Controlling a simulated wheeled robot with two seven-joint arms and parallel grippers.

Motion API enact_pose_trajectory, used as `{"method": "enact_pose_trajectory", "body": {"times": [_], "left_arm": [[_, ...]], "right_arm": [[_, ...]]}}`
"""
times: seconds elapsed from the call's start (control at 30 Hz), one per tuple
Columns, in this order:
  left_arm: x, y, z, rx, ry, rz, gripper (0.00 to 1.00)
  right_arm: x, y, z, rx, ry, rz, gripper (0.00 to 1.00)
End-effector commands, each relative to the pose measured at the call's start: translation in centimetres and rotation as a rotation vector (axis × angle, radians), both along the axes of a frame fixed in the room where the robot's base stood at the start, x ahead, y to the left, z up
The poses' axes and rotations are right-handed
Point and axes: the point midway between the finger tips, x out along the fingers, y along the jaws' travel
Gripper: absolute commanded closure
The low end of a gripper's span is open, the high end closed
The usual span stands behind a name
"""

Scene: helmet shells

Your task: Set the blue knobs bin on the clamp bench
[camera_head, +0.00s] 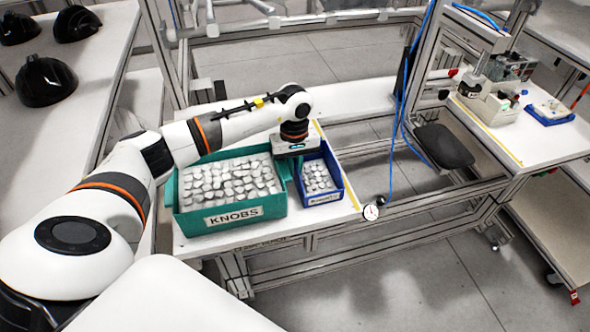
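The small blue bin (334,187) holds several pale knobs and stands on the near bench, right against or close beside the larger teal bin. Its front label is too small to read. My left gripper (296,153) points down at the back left of the blue bin, near the wall facing the teal bin. Its fingers are hidden, so I cannot tell whether it grips the wall. A white bench (520,150) at the right, bearing a clamp-like device (490,100), appears to be the clamp bench. My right gripper is not in view.
The teal bin (232,216), labelled KNOBS, is full of pale knobs. A blue tray (550,113) lies on the right bench. Blue hoses (397,125) and a dark seat-like pad (443,146) lie between the benches. Black helmet shells (46,82) sit at the left.

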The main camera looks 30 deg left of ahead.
Motion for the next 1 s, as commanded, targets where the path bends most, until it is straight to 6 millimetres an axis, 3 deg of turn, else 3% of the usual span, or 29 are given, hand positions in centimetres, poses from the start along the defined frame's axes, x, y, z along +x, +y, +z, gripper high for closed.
{"method": "enact_pose_trajectory", "body": {"times": [0.3, 0.5, 0.7, 1.0], "left_arm": [[0.3, 0.3, 6.8, 0.001, -0.007, 0.0, 0.88], [0.3, 0.3, 9.7, 0.0, -0.003, 0.0, 0.88], [0.3, 0.4, 10.6, 0.0, -0.001, 0.0, 0.88], [0.3, -0.1, 10.3, -0.019, 0.001, 0.007, 0.88]], "right_arm": [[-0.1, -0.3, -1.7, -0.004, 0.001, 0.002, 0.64], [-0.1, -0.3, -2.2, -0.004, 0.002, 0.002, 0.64], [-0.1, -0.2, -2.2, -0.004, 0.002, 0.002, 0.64], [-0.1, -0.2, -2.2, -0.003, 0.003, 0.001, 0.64]]}}
